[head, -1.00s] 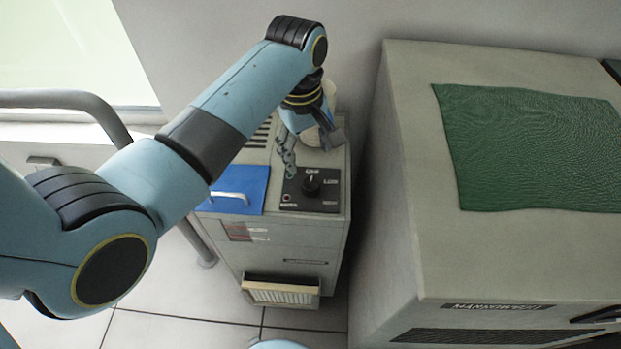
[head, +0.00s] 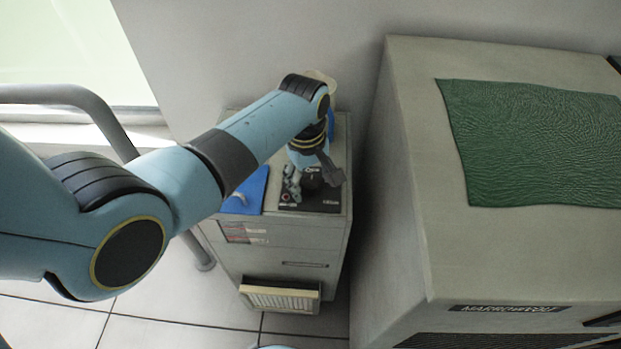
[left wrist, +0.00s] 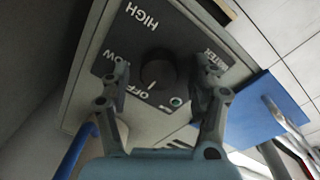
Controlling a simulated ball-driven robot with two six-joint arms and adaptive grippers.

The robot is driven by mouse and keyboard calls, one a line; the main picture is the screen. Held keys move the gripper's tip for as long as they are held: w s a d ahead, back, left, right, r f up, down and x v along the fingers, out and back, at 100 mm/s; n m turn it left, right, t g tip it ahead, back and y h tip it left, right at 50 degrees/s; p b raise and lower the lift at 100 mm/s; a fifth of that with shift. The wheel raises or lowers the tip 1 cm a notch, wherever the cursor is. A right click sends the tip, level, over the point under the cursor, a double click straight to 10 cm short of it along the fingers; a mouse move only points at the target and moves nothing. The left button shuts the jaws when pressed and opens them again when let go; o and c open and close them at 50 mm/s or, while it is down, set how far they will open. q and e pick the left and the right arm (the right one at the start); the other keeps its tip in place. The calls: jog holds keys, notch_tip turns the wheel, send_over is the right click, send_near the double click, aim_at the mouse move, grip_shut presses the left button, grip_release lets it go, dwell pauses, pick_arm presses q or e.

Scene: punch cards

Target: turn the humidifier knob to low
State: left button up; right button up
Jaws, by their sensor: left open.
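The humidifier (head: 285,245) is a grey cabinet against the wall with a black control panel (head: 318,203) on top. Its round black knob (left wrist: 157,68) shows in the left wrist view, with HIGH, LOW and OFF printed around it. A pale mark on the knob points toward OFF. My left gripper (head: 312,180) is over the panel, pointing down. In the left wrist view my left gripper (left wrist: 160,75) is open, with one finger on each side of the knob and visible gaps. Contact cannot be seen. My right gripper is out of view.
A blue lid with a handle (head: 245,190) lies beside the panel. A small round light (left wrist: 175,101) sits near OFF. A large grey cabinet (head: 400,150) with a green mat (head: 540,140) stands close on the right. A grey rail (head: 70,95) runs at the left.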

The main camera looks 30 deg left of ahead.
pick_arm(q)
jog(key=c, duration=1.2)
jog(key=shift+o, duration=0.2)
jog(key=shift+r+m+p, duration=0.15)
jog(key=shift+m+p, duration=0.7)
jog(key=shift+m, duration=0.15)
jog(key=m+p, duration=0.1)
jog(key=m, duration=0.1)
jog(key=shift+m, duration=0.3)
jog(key=m+p, duration=0.1)
jog(key=m, duration=0.2)
jog(key=shift+p, duration=0.3)
jog(key=shift+w+m+g+p, duration=0.1)
jog(key=shift+m+g+p, duration=0.2)
jog(key=shift+m, duration=1.7)
